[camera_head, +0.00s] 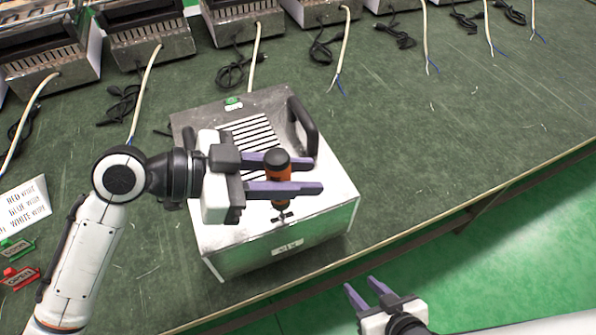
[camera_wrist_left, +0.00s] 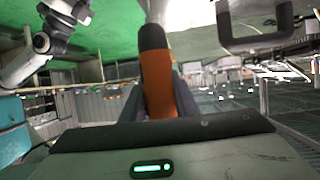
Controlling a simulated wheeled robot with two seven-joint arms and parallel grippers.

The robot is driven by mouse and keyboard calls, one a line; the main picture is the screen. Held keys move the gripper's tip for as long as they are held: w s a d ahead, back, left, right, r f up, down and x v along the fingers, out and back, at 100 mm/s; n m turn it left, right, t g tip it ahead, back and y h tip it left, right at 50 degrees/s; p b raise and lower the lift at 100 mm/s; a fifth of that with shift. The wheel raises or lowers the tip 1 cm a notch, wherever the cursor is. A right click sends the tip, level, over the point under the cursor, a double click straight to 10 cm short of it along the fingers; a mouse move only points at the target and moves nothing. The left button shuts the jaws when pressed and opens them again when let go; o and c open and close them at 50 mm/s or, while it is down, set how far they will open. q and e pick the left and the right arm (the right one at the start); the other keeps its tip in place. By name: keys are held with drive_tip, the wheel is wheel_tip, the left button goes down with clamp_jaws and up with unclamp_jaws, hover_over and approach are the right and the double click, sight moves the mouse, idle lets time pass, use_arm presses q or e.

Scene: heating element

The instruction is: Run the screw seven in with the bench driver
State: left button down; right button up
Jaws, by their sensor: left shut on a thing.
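The bench driver (camera_head: 278,170), orange with a black end, stands about upright between the purple fingers of my left gripper (camera_head: 290,175). My left gripper is shut on it, and the driver also shows in the left wrist view (camera_wrist_left: 157,80). Its lower end is over the top of the metal heater box (camera_head: 335,205), near a small dark wing-shaped part (camera_head: 283,218). I cannot tell whether the tip touches a screw; screw seven cannot be made out. My right gripper (camera_head: 365,291) is open and empty, low in front of the table edge.
The box has a slotted vent (camera_head: 250,135) and a black handle (camera_head: 303,125). Several similar units with cables line the back of the green table (camera_head: 430,150). A printed card (camera_head: 24,207) and red and green tags (camera_head: 20,277) lie at left.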

wheel_tip(320, 180, up, 4)
drive_tip(key=p, duration=0.4)
drive_tip(key=shift+r, duration=0.15)
